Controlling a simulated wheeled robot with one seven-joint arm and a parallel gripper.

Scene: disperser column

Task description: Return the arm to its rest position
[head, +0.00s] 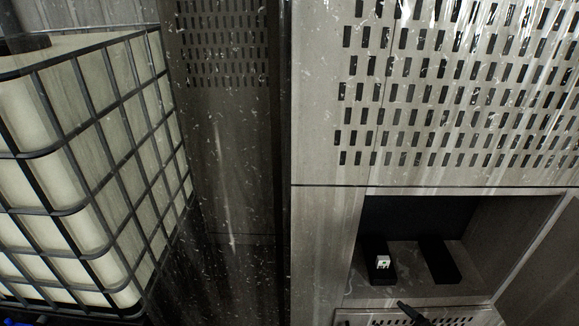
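My arm and gripper do not show clearly in the head view, so their pose cannot be read. A grey cabinet (325,240) stands at the right, with an open recess at its lower right. Inside the recess are two black blocks. The left block (378,262) has a small white piece (383,262) at its top. The right block (440,260) is plain black. A short dark bar (411,312) sticks out below the recess; I cannot tell what it belongs to.
A pale tank in a dark cage (75,165) fills the left side. A slotted panel (440,85) covers the upper right. An open door (545,265) stands at the recess's right edge. A perforated panel (375,318) lies below the recess.

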